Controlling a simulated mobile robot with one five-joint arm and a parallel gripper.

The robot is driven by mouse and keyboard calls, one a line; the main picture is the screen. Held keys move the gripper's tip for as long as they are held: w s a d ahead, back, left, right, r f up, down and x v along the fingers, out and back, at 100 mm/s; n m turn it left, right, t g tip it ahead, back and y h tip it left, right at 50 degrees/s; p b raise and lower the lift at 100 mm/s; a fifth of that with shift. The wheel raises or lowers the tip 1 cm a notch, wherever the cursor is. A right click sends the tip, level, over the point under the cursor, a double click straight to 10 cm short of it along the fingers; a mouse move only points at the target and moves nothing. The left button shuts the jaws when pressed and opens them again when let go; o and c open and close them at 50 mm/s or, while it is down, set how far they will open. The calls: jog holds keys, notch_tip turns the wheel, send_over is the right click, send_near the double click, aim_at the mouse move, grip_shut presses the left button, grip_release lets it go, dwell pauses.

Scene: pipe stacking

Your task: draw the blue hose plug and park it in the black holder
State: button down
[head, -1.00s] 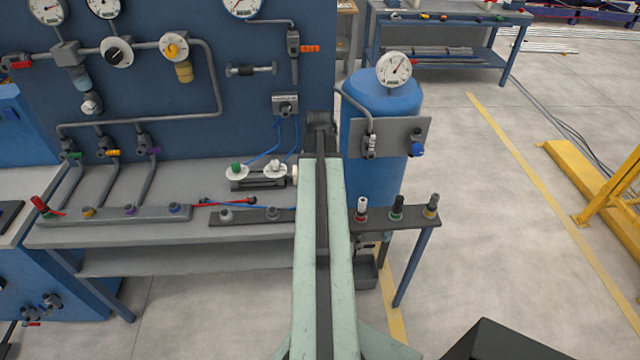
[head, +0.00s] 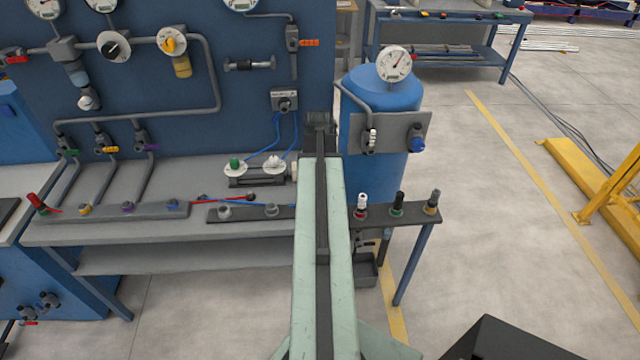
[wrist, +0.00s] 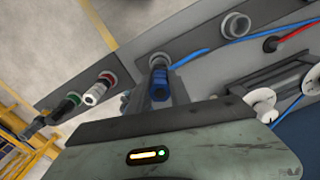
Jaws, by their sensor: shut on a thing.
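The blue plug (wrist: 159,86) is in my gripper (wrist: 163,96) in the wrist view, just beyond the wrist housing. My jaws are shut on it. It lines up with a grey round socket (wrist: 158,62) on the dark strip; I cannot tell whether it is seated there or just above it. A blue hose (wrist: 196,55) runs from beside the plug to the right. In the head view my arm hides the plug and jaws. The dark strip with round sockets, possibly the black holder (head: 240,218), lies on the bench left of my arm.
A red hose (head: 228,198) lies on the bench. Open floor lies to the right.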

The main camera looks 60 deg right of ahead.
jog(key=shift+f, duration=0.15)
jog(key=shift+f+b, duration=0.4)
jog(key=shift+b, duration=0.2)
jog(key=shift+f, duration=0.2)
dwell(0.5)
jog(key=shift+f+b, duration=0.35)
jog(key=shift+b, duration=0.2)
jog(key=shift+f+b, duration=0.5)
jog(key=shift+f, duration=0.05)
jog(key=c, duration=1.1)
grip_release()
jog(key=shift+r, duration=0.1)
